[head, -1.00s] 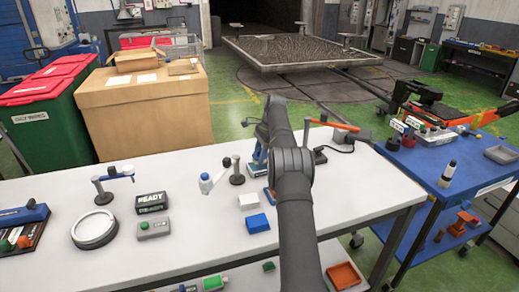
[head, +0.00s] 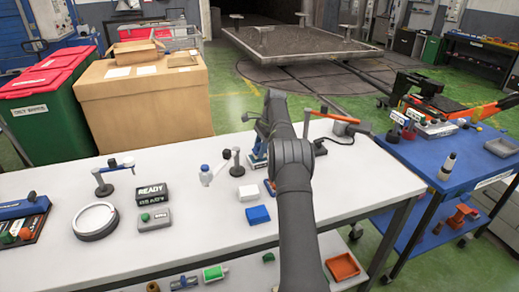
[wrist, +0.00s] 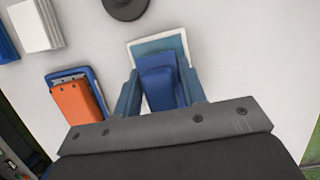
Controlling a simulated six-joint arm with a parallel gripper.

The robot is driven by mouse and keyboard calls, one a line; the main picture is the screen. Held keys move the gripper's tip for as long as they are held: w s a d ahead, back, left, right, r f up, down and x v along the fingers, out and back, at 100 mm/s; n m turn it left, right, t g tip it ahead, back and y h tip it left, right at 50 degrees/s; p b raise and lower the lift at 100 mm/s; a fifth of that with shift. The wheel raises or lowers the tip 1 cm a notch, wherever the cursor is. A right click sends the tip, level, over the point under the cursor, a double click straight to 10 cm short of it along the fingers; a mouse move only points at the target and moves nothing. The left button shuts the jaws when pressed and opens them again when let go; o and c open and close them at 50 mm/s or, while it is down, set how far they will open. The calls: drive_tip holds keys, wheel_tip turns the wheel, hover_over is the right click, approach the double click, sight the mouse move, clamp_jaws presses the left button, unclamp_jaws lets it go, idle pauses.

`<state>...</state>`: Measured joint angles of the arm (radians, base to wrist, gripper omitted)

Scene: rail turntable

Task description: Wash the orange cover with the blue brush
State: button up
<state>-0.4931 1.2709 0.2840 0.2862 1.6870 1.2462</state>
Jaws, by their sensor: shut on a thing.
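In the wrist view, my gripper (wrist: 160,72) has its two blue fingers closed on the sides of a blue block-shaped thing, which looks like the blue brush (wrist: 160,88). The orange cover (wrist: 79,103) lies to the left of my gripper, on a dark blue piece (wrist: 92,74), apart from the brush.
A white block (head: 249,192) and a blue block (head: 258,214) lie left of my arm. A small bottle (head: 205,175) and a dark-based stand (head: 237,170) are behind them. An orange-armed device (head: 330,116) is at the right edge. The table's front middle is clear.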

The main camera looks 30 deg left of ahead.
sight(257, 145)
drive_tip(key=shift+f, duration=0.55)
idle(1.1)
drive_tip(key=shift+r, duration=3.55)
